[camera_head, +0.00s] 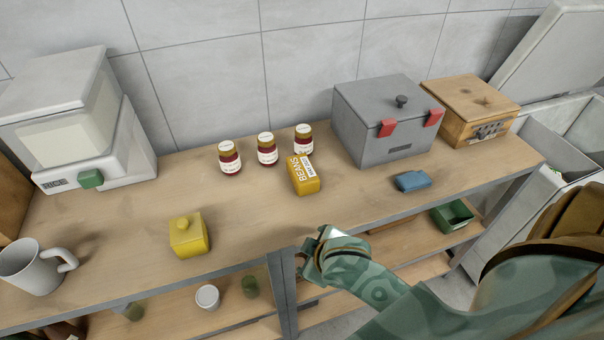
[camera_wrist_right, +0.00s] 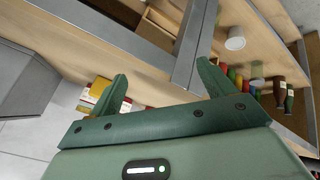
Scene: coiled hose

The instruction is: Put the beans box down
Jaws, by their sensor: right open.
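The beans box (camera_head: 303,174), yellow-orange with a white label, rests on the wooden worktop (camera_head: 255,205), just in front of the rightmost of three red jars. Whether it lies flat or stands is hard to tell. My right gripper (camera_head: 312,246) is in front of the box, by the worktop's front edge, clearly apart from it. In the right wrist view its two green fingers (camera_wrist_right: 160,88) are spread with nothing held between them. My left gripper is not in view.
Red jars (camera_head: 267,150) stand behind the box. A grey lidded case (camera_head: 385,120) and blue block (camera_head: 412,181) are right; a yellow lidded pot (camera_head: 188,236), white mug (camera_head: 32,268) and rice dispenser (camera_head: 80,120) are left. Bare worktop lies between pot and box.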

